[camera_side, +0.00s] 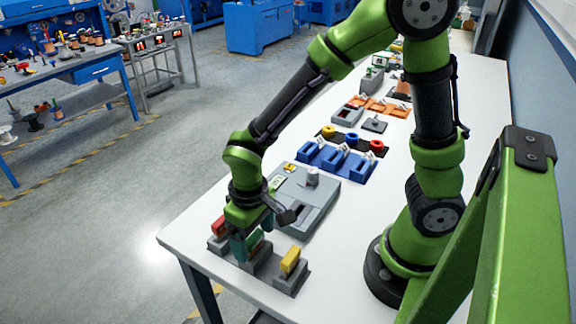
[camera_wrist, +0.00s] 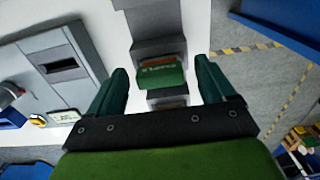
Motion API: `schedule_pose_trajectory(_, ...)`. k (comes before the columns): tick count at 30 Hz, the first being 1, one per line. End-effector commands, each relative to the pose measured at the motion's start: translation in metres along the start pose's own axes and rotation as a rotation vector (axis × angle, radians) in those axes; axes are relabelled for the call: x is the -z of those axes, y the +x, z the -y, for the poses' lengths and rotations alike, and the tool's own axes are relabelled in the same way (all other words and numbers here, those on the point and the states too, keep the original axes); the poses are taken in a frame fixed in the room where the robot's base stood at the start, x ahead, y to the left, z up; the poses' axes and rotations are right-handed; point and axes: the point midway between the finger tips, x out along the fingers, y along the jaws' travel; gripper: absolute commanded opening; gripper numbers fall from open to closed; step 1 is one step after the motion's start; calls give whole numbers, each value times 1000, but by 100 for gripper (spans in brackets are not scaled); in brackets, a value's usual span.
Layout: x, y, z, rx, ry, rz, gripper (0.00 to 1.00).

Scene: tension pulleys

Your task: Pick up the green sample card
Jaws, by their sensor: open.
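The green sample card (camera_wrist: 161,76) sits in a slot of the grey card rack (camera_wrist: 148,49) in the wrist view, with pale lettering on its face. My gripper (camera_wrist: 162,68) is open, with one teal finger on each side of the card and a visible gap to both. In the side view my gripper (camera_side: 246,246) is down at the middle of the rack (camera_side: 284,283) and mostly hides the green card. A red card (camera_side: 219,225) and a yellow card (camera_side: 290,260) stand in the rack on either side.
A grey panel device (camera_side: 312,208) with a knob and slot lies just behind the rack. Blue blocks (camera_side: 334,160) and further fixtures line the white table beyond. The table's front edge (camera_side: 185,255) is close to the rack. Bare white table lies right of the rack.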

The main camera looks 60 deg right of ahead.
Motion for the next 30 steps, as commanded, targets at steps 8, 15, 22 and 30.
schedule_pose_trajectory(8,0,13,0,0,1,-1,83)
schedule_pose_trajectory(15,0,12,0,0,1,-1,60)
schedule_pose_trajectory(22,0,12,0,0,1,-1,25)
schedule_pose_trajectory(30,0,12,0,0,1,-1,24)
